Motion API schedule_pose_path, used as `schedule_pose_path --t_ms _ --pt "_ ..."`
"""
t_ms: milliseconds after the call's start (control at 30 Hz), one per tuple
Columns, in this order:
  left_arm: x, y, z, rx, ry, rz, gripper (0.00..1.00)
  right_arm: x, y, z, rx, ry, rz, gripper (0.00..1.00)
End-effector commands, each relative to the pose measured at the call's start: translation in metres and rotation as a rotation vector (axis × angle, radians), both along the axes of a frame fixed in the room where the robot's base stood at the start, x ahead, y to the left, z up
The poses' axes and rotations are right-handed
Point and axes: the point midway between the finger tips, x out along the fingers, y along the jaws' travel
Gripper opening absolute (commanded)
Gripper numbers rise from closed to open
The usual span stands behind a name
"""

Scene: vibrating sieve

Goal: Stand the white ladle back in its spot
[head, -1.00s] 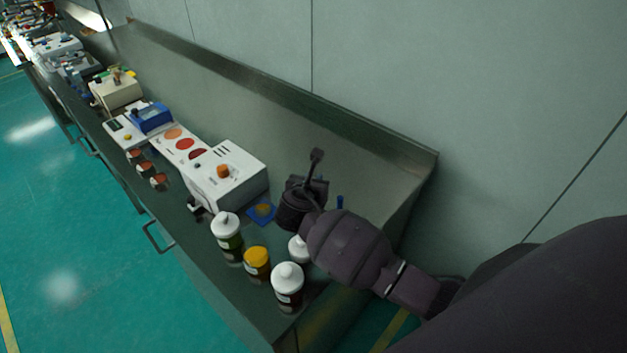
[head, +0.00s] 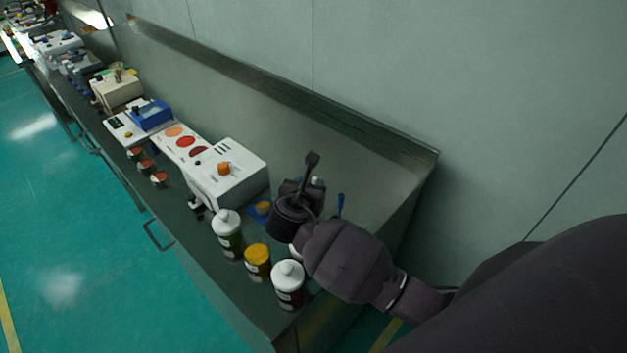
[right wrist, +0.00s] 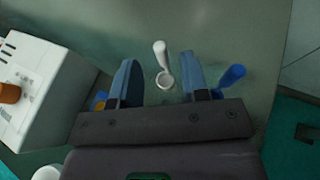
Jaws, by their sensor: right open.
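In the right wrist view the white ladle (right wrist: 160,52) shows between the two blue-grey fingers of my right gripper (right wrist: 162,66). A small white ring or cup (right wrist: 165,80) is at its lower end. I cannot tell whether the ladle stands or lies. The fingers are open, with a gap on both sides of the ladle. In the head view my right gripper (head: 297,203) is over the near end of the bench, and its fingertips are mostly hidden by its own body. My left gripper is not in view.
A blue tool (right wrist: 231,75), also in the head view (head: 341,203), is close to the right finger. White-capped bottles (head: 227,235) (head: 289,284) and a yellow-lidded jar (head: 257,262) stand at the front edge. A white machine (head: 230,173) stands to the left. The steel backsplash (head: 375,150) runs behind.

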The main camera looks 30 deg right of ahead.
Motion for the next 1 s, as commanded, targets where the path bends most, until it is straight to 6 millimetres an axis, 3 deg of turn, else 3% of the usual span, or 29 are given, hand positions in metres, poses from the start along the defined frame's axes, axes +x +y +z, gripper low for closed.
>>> schedule_pose_path --t_ms 200,400,1000 --pt "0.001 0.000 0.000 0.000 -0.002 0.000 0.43 -0.028 0.027 0.016 0.002 -0.002 0.000 0.41" --pt "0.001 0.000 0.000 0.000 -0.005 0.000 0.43 -0.043 0.042 0.025 0.000 -0.001 0.001 0.41" --pt "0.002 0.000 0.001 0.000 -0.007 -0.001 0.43 -0.048 0.046 0.028 -0.001 0.000 -0.001 0.41"
